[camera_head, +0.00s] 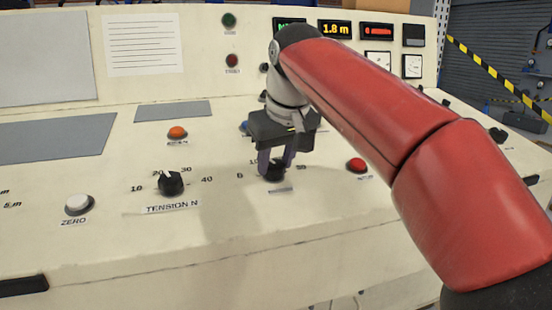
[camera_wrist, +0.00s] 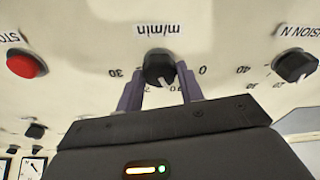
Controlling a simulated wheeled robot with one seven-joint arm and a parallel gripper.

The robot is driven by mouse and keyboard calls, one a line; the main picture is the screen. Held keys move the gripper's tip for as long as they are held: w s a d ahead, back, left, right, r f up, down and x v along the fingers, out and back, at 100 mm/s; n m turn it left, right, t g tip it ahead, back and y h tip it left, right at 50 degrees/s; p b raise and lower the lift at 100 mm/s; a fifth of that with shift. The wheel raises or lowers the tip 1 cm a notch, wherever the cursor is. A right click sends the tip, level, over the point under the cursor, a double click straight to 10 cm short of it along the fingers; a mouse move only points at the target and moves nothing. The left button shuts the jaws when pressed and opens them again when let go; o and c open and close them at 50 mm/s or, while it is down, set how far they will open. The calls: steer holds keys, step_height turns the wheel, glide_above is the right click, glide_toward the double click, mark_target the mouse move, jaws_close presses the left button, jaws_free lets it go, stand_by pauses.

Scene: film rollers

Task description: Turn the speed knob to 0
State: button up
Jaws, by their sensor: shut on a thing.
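In the head view the knob (camera_head: 273,174) is partly covered by my gripper (camera_head: 276,164). My gripper points down at the panel, its two purple fingers on either side of the knob, shut on it.
The black tension knob (camera_head: 171,184) is left of the speed knob. A red button (camera_head: 356,165) is close on the right, an orange button (camera_head: 177,132) behind left, a white zero button (camera_head: 79,204) far left. A display (camera_head: 335,30) reads 1.8 m.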

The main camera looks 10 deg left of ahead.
steer(key=shift+r+n+p, duration=0.15)
steer(key=shift+n+p, duration=0.15)
steer(key=shift+p, duration=0.05)
steer(key=shift+n+p, duration=0.5)
steer(key=shift+n, duration=0.1)
steer(key=n+p, duration=0.1)
steer(key=n, duration=0.1)
steer(key=shift+n+g+p, duration=0.3)
steer(key=shift+p, duration=0.05)
steer(key=n, duration=0.5)
steer(key=shift+w+n+g+y+p, duration=0.15)
steer(key=shift+n+g+y+p, duration=0.15)
steer(key=shift+g+p, duration=0.1)
steer(key=o, duration=1)
steer(key=v, duration=0.7)
steer(key=shift+r, duration=0.3)
